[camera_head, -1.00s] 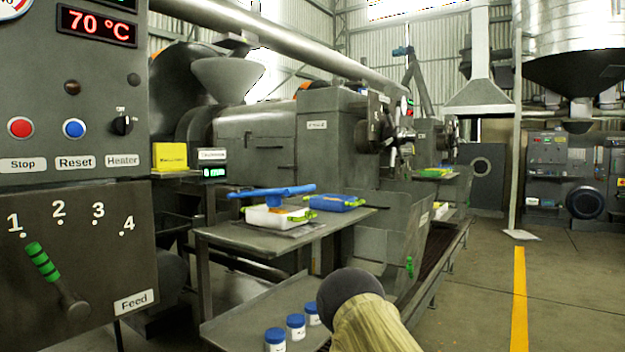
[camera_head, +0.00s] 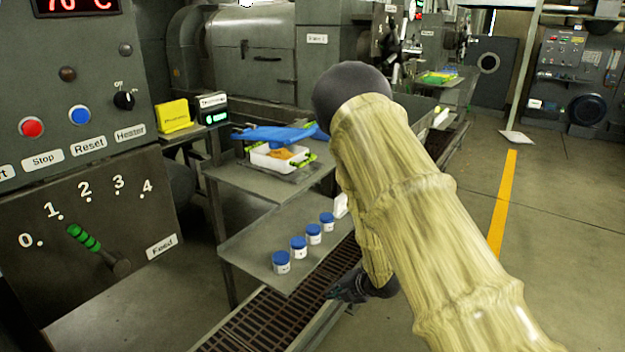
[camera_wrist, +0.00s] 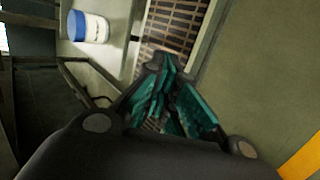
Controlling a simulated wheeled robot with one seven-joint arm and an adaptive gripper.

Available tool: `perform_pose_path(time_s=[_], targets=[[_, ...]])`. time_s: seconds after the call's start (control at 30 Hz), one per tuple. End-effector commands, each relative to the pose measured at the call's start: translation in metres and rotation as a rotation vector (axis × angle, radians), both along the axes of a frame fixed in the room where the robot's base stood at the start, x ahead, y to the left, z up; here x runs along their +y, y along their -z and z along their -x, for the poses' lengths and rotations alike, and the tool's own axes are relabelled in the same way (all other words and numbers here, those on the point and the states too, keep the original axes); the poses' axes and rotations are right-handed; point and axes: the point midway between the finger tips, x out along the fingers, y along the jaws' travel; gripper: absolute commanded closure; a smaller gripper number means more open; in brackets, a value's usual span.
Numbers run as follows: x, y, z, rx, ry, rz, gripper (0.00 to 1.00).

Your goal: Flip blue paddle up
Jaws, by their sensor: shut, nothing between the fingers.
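A blue flat piece (camera_head: 272,134), which looks like the paddle, lies across a white box (camera_head: 272,158) on the upper metal shelf in the head view. Its right end is partly hidden behind my arm. My gripper (camera_head: 350,288) hangs low beneath my arm, to the right of the lower shelf and over the floor grating, well below and apart from the blue piece. In the wrist view my gripper (camera_wrist: 172,105) shows its teal finger pads close together with nothing held. The blue piece is not seen in the wrist view.
Several white jars with blue lids (camera_head: 298,247) stand on the lower shelf (camera_head: 250,245); one jar (camera_wrist: 88,27) shows in the wrist view. A control panel (camera_head: 90,215) with a green-banded lever (camera_head: 85,238) stands at left. The floor at right (camera_head: 560,230) is clear.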

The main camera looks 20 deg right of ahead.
Motion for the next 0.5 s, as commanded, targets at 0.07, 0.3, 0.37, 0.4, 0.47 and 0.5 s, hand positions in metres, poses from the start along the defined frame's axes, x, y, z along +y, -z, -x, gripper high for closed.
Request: perform_pose_path(time_s=[0.07, 0.3, 0.37, 0.4, 0.47, 0.5], targets=[[-0.003, -0.051, -0.019, -0.064, -0.099, 0.063, 1.0], [-0.012, -0.165, -0.064, -0.246, -0.4, 0.268, 1.0], [-0.014, -0.194, -0.074, -0.291, -0.473, 0.324, 1.0], [-0.016, -0.213, -0.08, -0.319, -0.521, 0.361, 1.0], [-0.018, -0.243, -0.089, -0.363, -0.594, 0.417, 1.0], [-0.02, -0.263, -0.095, -0.393, -0.642, 0.456, 1.0]])
